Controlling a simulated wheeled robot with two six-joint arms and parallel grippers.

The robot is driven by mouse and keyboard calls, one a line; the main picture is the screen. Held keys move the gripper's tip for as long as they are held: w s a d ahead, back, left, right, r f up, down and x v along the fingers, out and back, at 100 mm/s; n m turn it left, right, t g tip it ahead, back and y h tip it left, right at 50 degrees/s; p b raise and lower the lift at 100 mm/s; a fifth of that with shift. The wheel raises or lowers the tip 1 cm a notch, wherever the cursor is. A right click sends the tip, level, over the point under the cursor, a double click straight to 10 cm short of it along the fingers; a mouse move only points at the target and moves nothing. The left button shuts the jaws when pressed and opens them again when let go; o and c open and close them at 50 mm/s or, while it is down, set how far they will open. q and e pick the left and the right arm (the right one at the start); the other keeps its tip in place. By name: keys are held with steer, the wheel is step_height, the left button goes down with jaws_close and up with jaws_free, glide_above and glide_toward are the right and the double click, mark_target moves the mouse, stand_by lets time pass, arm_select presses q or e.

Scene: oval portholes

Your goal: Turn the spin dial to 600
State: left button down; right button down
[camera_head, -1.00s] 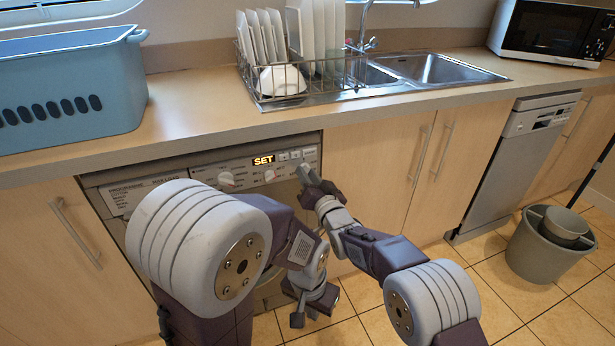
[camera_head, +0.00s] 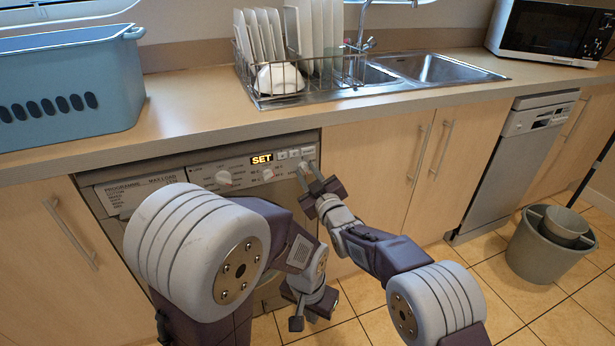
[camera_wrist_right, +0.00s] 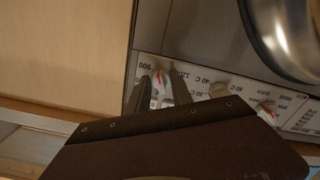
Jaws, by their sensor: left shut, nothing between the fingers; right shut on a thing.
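The washing machine's control panel (camera_head: 190,176) sits under the counter. The spin dial (camera_wrist_right: 158,76) is the end dial in the right wrist view, where the panel appears upside down. It has a red pointer mark and "900" printed beside it; I cannot read its exact setting. My right gripper (camera_head: 310,172) is shut on this dial, with one finger on each side; it also shows in the right wrist view (camera_wrist_right: 162,88). My left gripper (camera_head: 299,320) is shut and empty, hanging low in front of the machine, well away from the panel.
Two other dials (camera_head: 223,177) (camera_head: 268,174) and a lit "SET" display (camera_head: 262,159) are on the panel. The counter (camera_head: 210,118) overhangs it, bearing a blue basket (camera_head: 70,90) and a dish rack (camera_head: 285,85). A bucket (camera_head: 548,245) stands on the floor at right.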

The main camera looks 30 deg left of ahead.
steer(key=n+b, duration=0.1)
steer(key=n, duration=0.3)
steer(key=shift+n, duration=0.3)
steer(key=n+b, duration=0.1)
steer(key=n, duration=0.3)
steer(key=shift+d+n, duration=0.1)
steer(key=shift+n, duration=0.2)
steer(key=n+b, duration=0.2)
steer(key=n, duration=0.2)
steer(key=shift+r+n+b, duration=0.15)
steer(key=shift+n+b, duration=0.8)
steer(key=shift+n, duration=1.15)
steer(key=c, duration=1.2)
jaws_free()
steer(key=shift+r, duration=0.1)
